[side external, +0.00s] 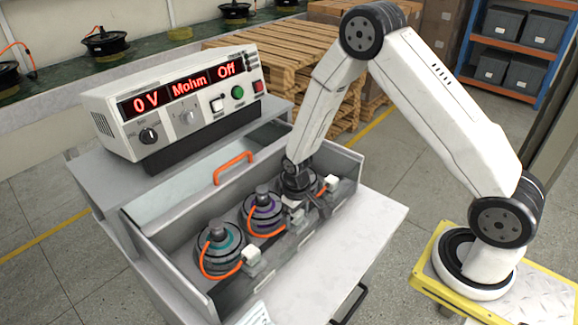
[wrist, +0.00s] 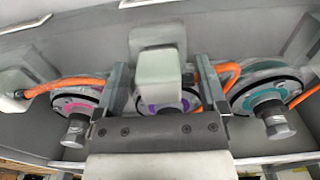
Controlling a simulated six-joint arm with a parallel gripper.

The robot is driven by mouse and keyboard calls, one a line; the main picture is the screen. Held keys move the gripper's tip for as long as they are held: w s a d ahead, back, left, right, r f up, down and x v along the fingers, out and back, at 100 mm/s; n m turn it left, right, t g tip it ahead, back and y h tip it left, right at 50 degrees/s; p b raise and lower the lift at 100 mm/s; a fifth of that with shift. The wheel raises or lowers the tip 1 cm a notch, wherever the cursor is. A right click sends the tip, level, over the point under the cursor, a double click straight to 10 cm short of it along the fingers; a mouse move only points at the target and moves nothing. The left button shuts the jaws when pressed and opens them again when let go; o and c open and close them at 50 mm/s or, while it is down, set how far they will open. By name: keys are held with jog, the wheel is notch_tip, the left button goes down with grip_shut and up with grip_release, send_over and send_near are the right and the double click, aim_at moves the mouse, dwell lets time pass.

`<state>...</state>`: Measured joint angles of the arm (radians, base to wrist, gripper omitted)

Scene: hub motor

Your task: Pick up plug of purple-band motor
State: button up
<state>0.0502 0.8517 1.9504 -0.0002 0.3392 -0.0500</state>
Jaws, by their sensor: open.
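The purple-band motor (side external: 263,213) sits in the middle of the tray's row of three motors. In the wrist view its purple band (wrist: 165,106) shows partly behind its plug. The plug (wrist: 158,75) is a pale grey block; in the side view the plug (side external: 296,216) lies in front of the motor, next to my gripper (side external: 310,207). In the wrist view my gripper (wrist: 160,66) is open, with one finger on each side of the plug. A narrow gap shows at each side; contact is hard to tell. The orange cable is partly hidden.
A teal-band motor (side external: 221,247) with its plug (side external: 252,257) and a pink-band motor (wrist: 76,104) with its plug (side external: 332,182) flank it. The tray's walls are close by. A power supply (side external: 165,105) reading 0 V and Off stands behind.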

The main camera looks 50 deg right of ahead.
grip_shut()
jog(key=shift+r, duration=0.2)
jog(key=shift+r, duration=4.85)
jog(key=shift+r, duration=1.55)
jog(key=shift+r, duration=2.95)
